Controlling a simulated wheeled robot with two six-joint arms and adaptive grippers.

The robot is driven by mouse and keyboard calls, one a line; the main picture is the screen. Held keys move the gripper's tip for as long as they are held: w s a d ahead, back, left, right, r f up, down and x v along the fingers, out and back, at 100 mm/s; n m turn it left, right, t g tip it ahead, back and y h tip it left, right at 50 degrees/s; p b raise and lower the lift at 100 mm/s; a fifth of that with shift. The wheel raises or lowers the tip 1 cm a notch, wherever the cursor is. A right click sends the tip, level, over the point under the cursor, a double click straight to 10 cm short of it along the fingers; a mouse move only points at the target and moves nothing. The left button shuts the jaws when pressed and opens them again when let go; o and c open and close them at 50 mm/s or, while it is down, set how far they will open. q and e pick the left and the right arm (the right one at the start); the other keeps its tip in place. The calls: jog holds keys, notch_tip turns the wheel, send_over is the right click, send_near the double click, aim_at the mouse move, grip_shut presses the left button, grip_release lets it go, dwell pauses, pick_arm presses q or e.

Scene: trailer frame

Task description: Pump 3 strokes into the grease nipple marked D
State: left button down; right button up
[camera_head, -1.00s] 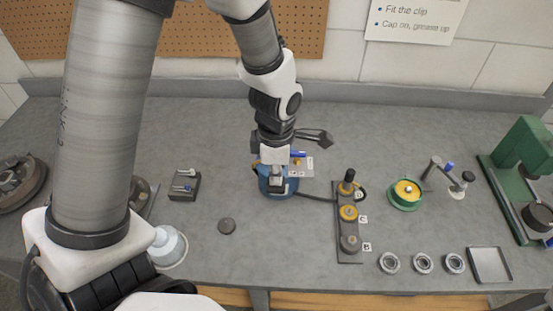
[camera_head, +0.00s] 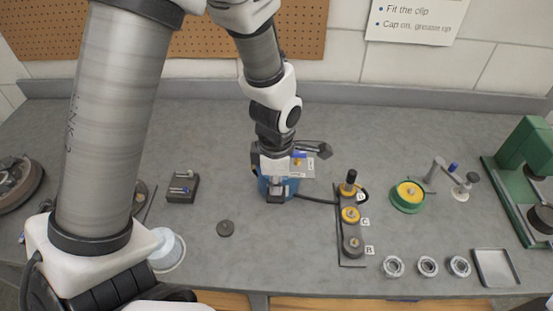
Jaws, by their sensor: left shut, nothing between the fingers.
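A blue grease pump (camera_head: 284,190) stands on the bench near the middle. My left gripper (camera_head: 277,192) is over it from above, shut and empty, and hides much of its top. I cannot tell whether the fingertips touch the pump. A dark bar (camera_head: 316,150) sticks out to the right beside my wrist; I cannot tell what it belongs to. A black hose (camera_head: 316,201) runs right from the pump to a dark nipple block (camera_head: 346,262). A black coupler (camera_head: 350,178) stands upright at the block's far end, by the partly hidden label D (camera_head: 360,195). My right gripper is out of view.
Nipples C (camera_head: 350,215) and B (camera_head: 352,247) are nearer on the block. A green and yellow round part (camera_head: 408,196) lies to its right. Bearing rings (camera_head: 427,266) and a tray (camera_head: 493,268) lie in front.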

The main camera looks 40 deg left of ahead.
pick_arm(q)
jog(key=shift+f, duration=0.15)
dwell(0.3)
notch_tip(320, 180, up, 13)
jog(key=p, duration=1.1)
jog(key=shift+w+a+f, duration=0.2)
jog(key=shift+w+a, duration=0.1)
jog(key=shift+w, duration=0.15)
